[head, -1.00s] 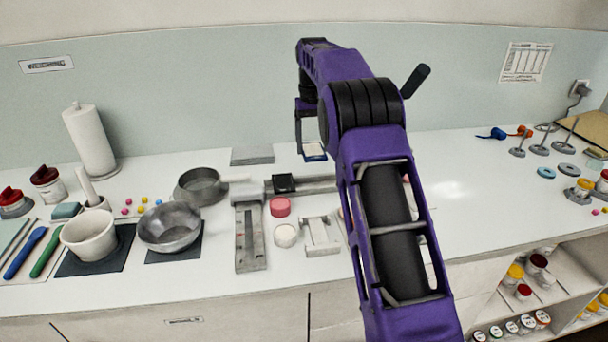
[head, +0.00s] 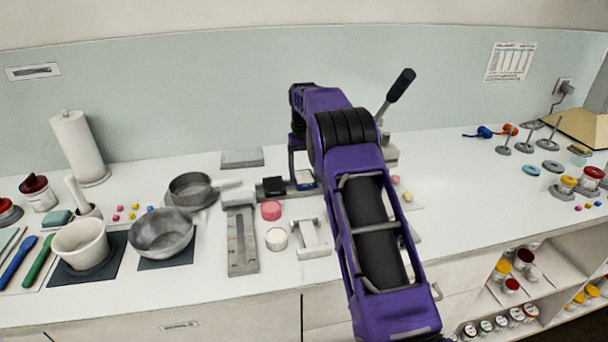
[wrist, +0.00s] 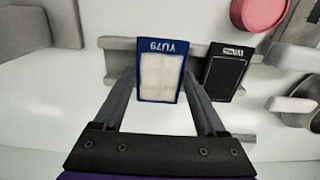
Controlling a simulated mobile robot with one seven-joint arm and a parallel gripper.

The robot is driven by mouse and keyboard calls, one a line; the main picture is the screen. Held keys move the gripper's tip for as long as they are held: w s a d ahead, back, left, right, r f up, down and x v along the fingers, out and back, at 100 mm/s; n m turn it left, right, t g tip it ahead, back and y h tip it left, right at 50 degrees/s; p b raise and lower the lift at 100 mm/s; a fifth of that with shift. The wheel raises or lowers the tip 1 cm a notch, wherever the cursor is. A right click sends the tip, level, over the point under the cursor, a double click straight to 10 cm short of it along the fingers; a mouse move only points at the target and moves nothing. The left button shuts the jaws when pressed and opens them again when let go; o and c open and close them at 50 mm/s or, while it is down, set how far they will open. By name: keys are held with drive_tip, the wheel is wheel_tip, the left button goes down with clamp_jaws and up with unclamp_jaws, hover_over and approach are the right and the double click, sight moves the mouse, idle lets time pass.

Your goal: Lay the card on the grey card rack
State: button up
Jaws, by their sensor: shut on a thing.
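The card, blue-rimmed with a pale face and upside-down lettering, is between my gripper's fingers (wrist: 160,80) in the wrist view (wrist: 161,77). My gripper is shut on it. In the head view the card (head: 304,180) shows as a small blue-and-white piece below my wrist. The grey card rack (wrist: 118,43) runs behind and under it, with rails showing above and below the card in the wrist view. The card is at the rack, but I cannot tell whether it touches it. My arm covers part of the rack in the head view.
A black card (wrist: 226,70) sits on the rack close beside the held card. A pink disc (head: 271,210) and a white disc (head: 277,238) lie in front. A grey slotted block (head: 242,240) and metal pan (head: 190,188) stand left. A lever device (head: 398,88) stands behind my arm.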

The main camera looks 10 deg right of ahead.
sight(304, 178)
drive_tip(key=shift+f, duration=0.45)
drive_tip(key=shift+f, duration=0.2)
drive_tip(key=o, duration=1.4)
wheel_tip(304, 178, up, 12)
drive_tip(key=shift+r, duration=0.2)
